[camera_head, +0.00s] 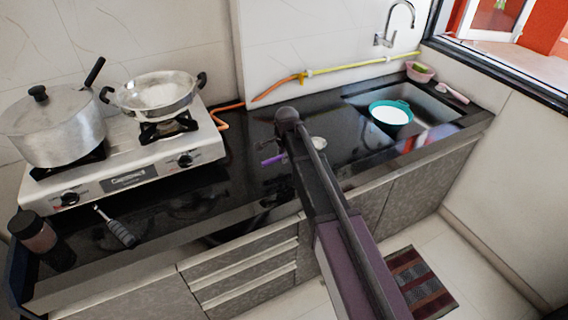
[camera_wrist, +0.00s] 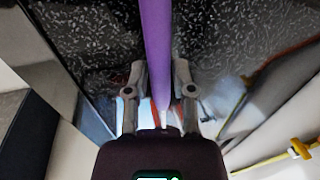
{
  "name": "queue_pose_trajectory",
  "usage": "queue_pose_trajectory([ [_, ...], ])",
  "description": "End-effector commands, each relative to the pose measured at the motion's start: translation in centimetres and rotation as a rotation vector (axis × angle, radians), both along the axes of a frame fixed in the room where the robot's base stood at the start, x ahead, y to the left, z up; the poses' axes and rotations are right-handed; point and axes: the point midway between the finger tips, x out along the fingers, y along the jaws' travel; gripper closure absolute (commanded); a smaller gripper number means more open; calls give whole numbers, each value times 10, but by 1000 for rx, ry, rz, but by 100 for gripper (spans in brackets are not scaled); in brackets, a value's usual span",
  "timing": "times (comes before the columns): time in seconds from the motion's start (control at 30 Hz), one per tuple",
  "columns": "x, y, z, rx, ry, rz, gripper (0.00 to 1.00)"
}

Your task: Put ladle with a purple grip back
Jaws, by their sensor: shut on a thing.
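The ladle's purple grip (camera_wrist: 157,35) runs up the middle of the wrist view, between the two grey fingers of my gripper (camera_wrist: 159,72). My gripper is shut on it. In the head view the purple grip (camera_head: 272,160) shows just left of my arm, over the black counter. A small pale round part (camera_head: 318,143) shows right of my arm and looks like the ladle's bowl. My arm hides the middle of the ladle and most of the gripper. I cannot tell how high the ladle is above the counter.
A gas stove (camera_head: 125,165) with a lidded pot (camera_head: 52,128) and a pan (camera_head: 155,96) stands left. A sink with a teal bowl (camera_head: 390,112) is right. The black counter between stove and sink is mostly clear.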

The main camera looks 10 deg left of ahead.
Motion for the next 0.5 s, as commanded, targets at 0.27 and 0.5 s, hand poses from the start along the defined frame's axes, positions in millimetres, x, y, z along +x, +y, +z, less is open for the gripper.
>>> queue_pose_trajectory([
  [0.27, -1, -2, -28, -1, -1, 0, 100],
  [0.5, -1, -2, -35, -1, -1, 0, 100],
])
